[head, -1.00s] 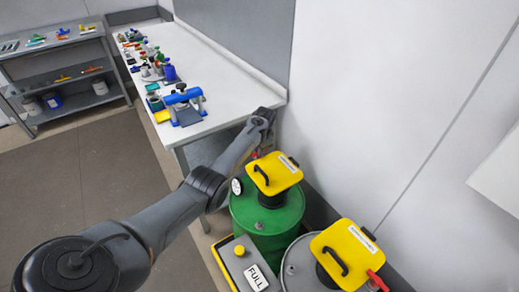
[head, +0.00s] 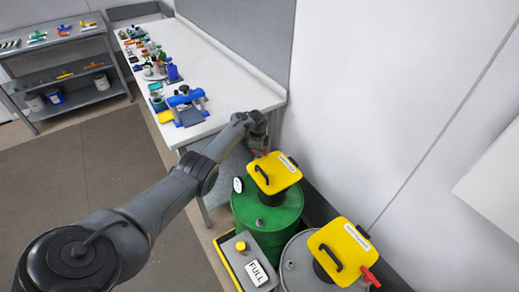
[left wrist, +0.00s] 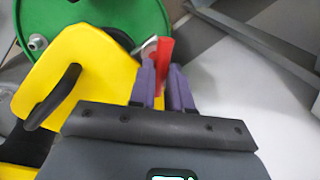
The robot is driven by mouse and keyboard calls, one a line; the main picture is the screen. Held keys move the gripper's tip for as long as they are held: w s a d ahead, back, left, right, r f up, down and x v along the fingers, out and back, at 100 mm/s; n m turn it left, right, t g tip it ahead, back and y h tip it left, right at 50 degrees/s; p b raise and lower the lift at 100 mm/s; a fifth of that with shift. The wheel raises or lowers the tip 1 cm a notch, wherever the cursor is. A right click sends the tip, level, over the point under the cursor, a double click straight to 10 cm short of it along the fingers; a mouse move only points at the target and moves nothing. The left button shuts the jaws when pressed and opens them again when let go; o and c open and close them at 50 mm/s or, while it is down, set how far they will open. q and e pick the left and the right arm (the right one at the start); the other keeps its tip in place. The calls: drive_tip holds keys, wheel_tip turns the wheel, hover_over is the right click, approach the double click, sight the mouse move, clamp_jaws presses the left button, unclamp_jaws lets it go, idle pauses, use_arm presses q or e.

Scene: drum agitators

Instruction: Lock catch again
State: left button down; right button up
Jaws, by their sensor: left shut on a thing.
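A green drum (head: 268,218) carries a yellow square lid (head: 272,172) with a black handle. The lid also shows in the left wrist view (left wrist: 98,75). A red catch lever (left wrist: 164,56) with a metal end sits at the lid's edge. My left gripper (left wrist: 163,82) has its purple fingers on either side of the red lever and is shut on it. In the head view my left gripper (head: 257,143) is at the lid's far edge, and the lever is mostly hidden there. My right gripper is not in view.
A grey drum (head: 297,268) with a yellow lid (head: 341,250) and red catch (head: 370,276) stands at the right. A grey control box (head: 250,264) marked FULL is in front. A white workbench (head: 215,85) with tools stands behind; wall panels close the right side.

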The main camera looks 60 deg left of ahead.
use_arm(q)
drive_tip(key=m+b, duration=0.1)
drive_tip(key=m, duration=0.1)
drive_tip(key=m+b, duration=0.1)
drive_tip(key=shift+a+f+m+h, duration=0.15)
drive_tip(key=shift+f+m+h, duration=0.05)
drive_tip(key=shift+m+h, duration=0.2)
drive_tip(key=m+b, duration=0.3)
drive_tip(key=b, duration=0.1)
drive_tip(key=shift+m+t+h, duration=0.3)
drive_tip(key=shift+s+r+m+b, duration=0.1)
drive_tip(key=shift+r+m+b, duration=0.05)
drive_tip(key=shift+m+b, duration=0.6)
drive_tip(key=c, duration=1.1)
unclamp_jaws()
drive_tip(key=shift+r, duration=0.1)
